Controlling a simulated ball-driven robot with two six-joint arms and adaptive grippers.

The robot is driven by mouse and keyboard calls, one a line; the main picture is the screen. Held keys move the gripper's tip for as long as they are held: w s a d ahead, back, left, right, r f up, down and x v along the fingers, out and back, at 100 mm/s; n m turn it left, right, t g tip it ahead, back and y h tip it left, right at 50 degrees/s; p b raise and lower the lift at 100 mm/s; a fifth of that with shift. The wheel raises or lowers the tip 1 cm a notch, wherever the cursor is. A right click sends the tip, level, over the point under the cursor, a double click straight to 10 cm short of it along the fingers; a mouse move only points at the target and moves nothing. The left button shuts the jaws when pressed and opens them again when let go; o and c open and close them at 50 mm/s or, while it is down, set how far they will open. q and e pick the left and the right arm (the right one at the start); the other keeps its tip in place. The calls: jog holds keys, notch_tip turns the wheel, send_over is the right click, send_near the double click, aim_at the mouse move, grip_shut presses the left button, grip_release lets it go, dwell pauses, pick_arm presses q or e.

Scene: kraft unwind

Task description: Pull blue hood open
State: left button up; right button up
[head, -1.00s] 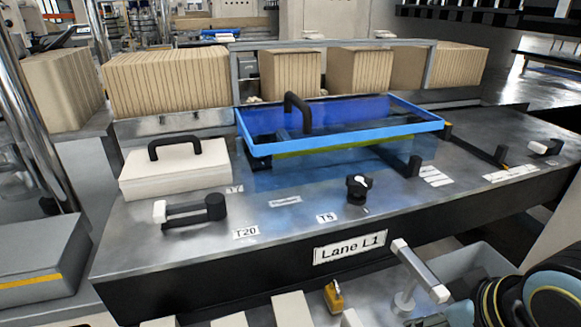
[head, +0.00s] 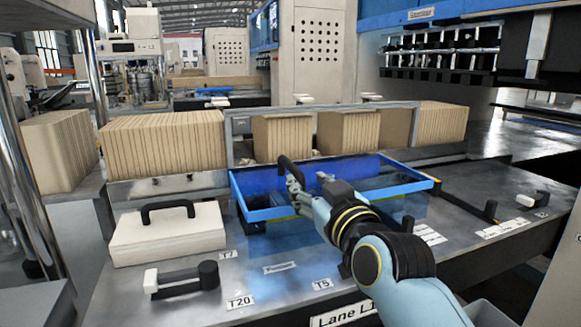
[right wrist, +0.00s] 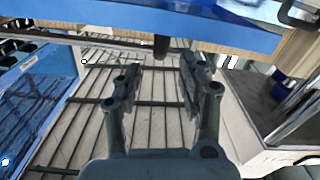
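The blue hood (head: 408,188), a bright blue frame with a see-through blue top, sits over the bench opening in the head view. Its black handle (head: 287,170) rises at the left part of the hood. My right gripper (head: 308,182) reaches over the hood beside the handle, to its right. In the right wrist view my right gripper (right wrist: 160,82) has its two fingers apart with a gap between them. A dark post shows beyond the fingertips, below the blue frame edge (right wrist: 200,25). I cannot tell whether it is the handle. My left gripper is out of view.
A pale block with a black handle (head: 168,235) stands left of the hood. A black lever with a white end (head: 182,279) lies in front of it. Rows of brown cardboard (head: 165,143) stand behind. The bench (head: 120,300) has bare metal at the front left.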

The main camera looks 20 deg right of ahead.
aim_at(291, 163)
jog(key=w+p, duration=0.2)
jog(key=w, duration=0.7)
jog(key=shift+a, duration=0.15)
jog(key=shift+w, duration=0.7)
grip_shut()
